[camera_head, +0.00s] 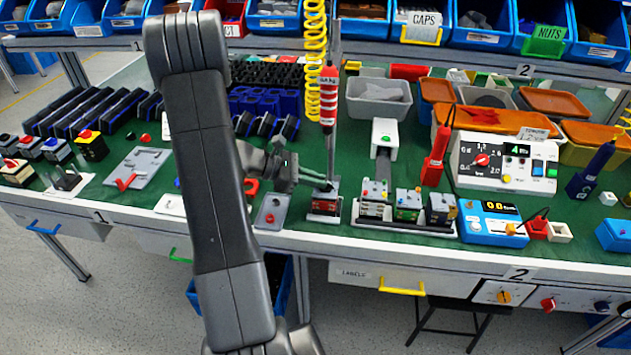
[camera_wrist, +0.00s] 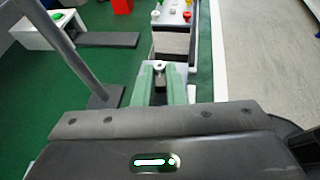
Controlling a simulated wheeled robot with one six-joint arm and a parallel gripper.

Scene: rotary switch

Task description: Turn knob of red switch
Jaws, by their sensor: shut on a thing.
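My gripper (camera_head: 316,183) reaches right from my dark arm over the bench to a small switch block (camera_head: 324,207) with a grey top and a dark and red front. In the wrist view its two green fingertips (camera_wrist: 161,84) are closed on a small dark and metal knob (camera_wrist: 160,74) at the grey top of this block. The fingers hide most of the knob, and its turned angle cannot be told. The block sits on a white base.
A vertical pole with a red striped tool (camera_head: 328,95) and yellow coiled cord stands just behind the block. A tray of several small switch boxes (camera_head: 407,207) is close on the right. A grey plate (camera_head: 271,211) with a red button lies left.

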